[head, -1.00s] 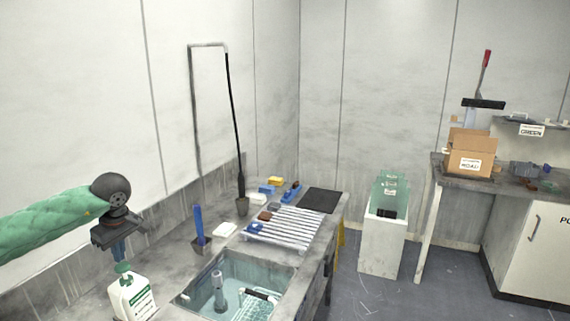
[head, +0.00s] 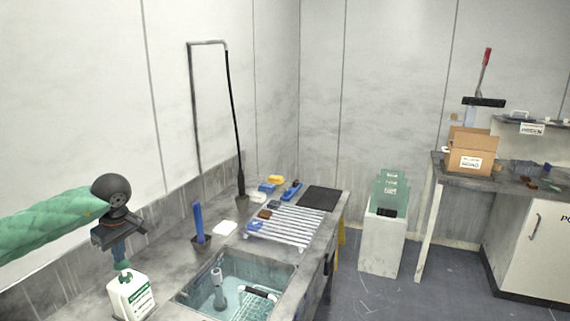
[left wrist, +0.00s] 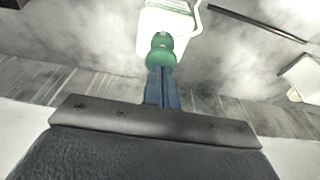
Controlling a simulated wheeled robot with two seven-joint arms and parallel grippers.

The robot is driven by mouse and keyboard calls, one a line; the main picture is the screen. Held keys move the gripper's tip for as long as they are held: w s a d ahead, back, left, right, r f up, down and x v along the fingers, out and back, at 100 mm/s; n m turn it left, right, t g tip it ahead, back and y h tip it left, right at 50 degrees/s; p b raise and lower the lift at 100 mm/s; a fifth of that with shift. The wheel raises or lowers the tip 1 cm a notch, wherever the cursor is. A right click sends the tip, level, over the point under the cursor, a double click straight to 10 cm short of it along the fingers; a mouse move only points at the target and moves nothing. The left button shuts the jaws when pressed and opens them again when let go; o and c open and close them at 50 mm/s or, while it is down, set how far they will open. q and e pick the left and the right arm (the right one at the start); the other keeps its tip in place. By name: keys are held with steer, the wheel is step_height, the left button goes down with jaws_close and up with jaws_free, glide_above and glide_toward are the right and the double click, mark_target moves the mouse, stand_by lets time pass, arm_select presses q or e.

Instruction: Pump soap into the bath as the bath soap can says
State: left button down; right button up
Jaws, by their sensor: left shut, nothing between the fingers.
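The soap can (head: 132,298) is a white bottle with a green-lettered label and a green pump head (head: 122,265). It stands upright on the bench at the lower left, left of the bath (head: 212,309). The bath is a sunken basin with clear bluish liquid. My left gripper (head: 120,256) is shut and empty, pointing down at the pump head. In the left wrist view its blue fingertips (left wrist: 162,72) meet the green pump head (left wrist: 161,52) and appear to touch it. The label is too small to read. My right gripper is not in view.
A grey fixture (head: 218,288) and a black-and-white handle (head: 259,293) are in the bath. A blue tool stands in a dark holder (head: 201,243) behind it. A white ribbed rack (head: 290,227) lies beyond.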

arm_select(q)
steer(key=shift+f+b, duration=0.7)
steer(key=shift+f, duration=0.2)
steer(key=shift+r, duration=0.1)
steer(key=shift+r+p, duration=0.55)
steer(key=shift+r, duration=0.85)
steer(key=shift+f+b, duration=1.25)
steer(key=shift+f, duration=0.25)
steer(key=shift+r, duration=0.1)
steer(key=shift+r+p, duration=0.55)
steer(key=shift+r, duration=0.85)
steer(key=shift+r, duration=0.1)
